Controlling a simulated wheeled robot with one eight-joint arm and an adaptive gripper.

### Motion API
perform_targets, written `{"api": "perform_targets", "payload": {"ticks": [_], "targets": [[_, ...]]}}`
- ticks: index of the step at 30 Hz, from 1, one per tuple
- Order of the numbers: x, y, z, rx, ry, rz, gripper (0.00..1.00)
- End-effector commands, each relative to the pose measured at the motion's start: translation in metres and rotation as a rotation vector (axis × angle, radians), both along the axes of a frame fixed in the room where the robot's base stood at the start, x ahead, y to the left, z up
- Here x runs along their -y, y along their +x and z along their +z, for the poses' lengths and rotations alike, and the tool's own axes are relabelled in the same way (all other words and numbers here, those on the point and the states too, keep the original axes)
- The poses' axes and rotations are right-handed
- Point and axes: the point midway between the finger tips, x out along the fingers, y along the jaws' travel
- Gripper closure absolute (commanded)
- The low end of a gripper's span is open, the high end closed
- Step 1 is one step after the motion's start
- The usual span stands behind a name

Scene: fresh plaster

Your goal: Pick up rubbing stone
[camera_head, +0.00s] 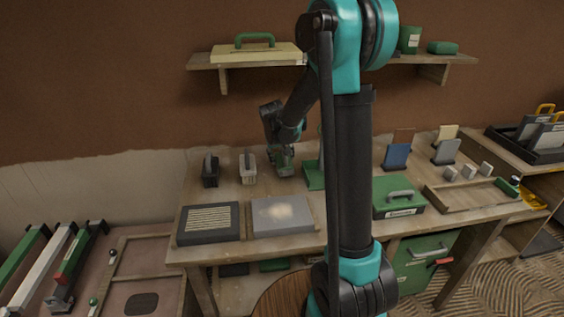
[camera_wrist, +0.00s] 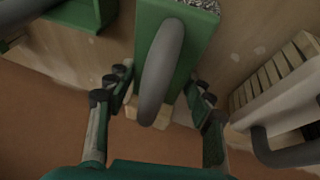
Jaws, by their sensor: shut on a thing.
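The rubbing stone appears to be the green block (camera_wrist: 200,32) with a grey bar handle (camera_wrist: 160,75) and a speckled grey face at its far end, in the wrist view. My gripper (camera_wrist: 162,92) has its fingers on both sides of this block, around the handle, and is shut on it. In the head view my gripper (camera_head: 284,152) is over the back of the worktable, with the green block (camera_head: 285,171) below its fingers. I cannot tell whether the block touches the table. Its underside is hidden.
A white block tool (camera_head: 248,168) and a dark one (camera_head: 210,170) stand to the left on the worktable (camera_head: 190,252). The white tool (camera_wrist: 285,108) is close on the right in the wrist view. A green case (camera_head: 395,208) and trays are at the right. A shelf (camera_head: 205,61) hangs above.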

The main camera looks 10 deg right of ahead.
Motion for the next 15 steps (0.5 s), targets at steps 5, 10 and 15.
{"api": "perform_targets", "payload": {"ticks": [5,10,15], "targets": [[0.0,-0.001,0.042,0.0,0.0,0.0,1.0],[0.0,-0.001,0.089,0.0,0.0,0.0,1.0],[0.0,0.0,0.129,0.0,0.0,0.0,1.0]]}}
